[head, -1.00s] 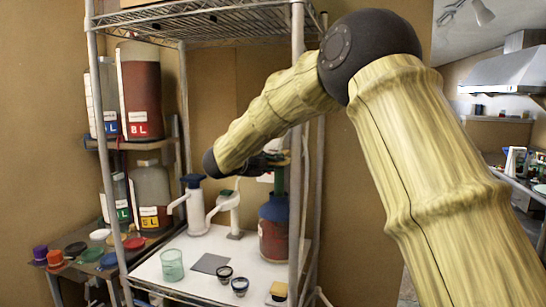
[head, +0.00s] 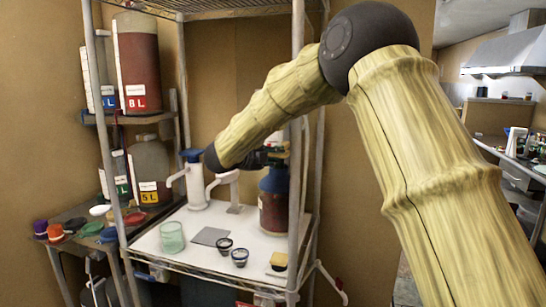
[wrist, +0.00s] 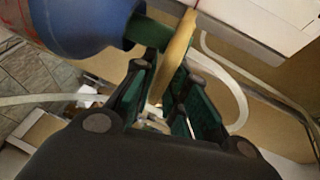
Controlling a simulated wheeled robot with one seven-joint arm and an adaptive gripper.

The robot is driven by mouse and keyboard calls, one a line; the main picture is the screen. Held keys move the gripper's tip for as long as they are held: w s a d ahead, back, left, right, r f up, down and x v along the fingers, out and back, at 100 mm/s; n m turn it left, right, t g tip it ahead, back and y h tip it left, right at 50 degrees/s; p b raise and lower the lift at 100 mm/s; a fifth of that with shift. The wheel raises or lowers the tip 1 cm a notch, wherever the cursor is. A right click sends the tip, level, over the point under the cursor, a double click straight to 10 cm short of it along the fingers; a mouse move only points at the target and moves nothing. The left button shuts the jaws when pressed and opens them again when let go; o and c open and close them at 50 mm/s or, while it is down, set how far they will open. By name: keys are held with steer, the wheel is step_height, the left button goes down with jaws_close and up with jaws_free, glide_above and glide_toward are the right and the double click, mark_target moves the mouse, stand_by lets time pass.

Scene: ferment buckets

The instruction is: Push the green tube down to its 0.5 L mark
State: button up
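The blue-topped bottle (head: 273,212) with dark red lower part and a pale label stands upright at the right of the white table. The green tube (head: 282,158) rises from its top and is partly hidden by a rack post and my gripper. In the wrist view the bottle's blue shoulder (wrist: 75,22) is at top left, and the green tube (wrist: 148,31) runs from it to a tan handle (wrist: 177,50). My gripper (wrist: 165,72) has its fingers at either side of the handle, close against it. The 0.5 L mark cannot be read.
A white pump bottle with blue top (head: 195,180), a glass (head: 172,238), a grey mat (head: 209,236), two small dark cups (head: 232,248) and a yellow block (head: 279,261) share the table (head: 195,262). The rack's front post (head: 296,150) stands close beside the bottle.

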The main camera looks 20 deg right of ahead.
steer(key=shift+o, duration=1.1)
steer(key=shift+s, duration=0.1)
steer(key=v, duration=1.1)
steer(key=shift+s+a, duration=0.15)
steer(key=shift+a, duration=0.2)
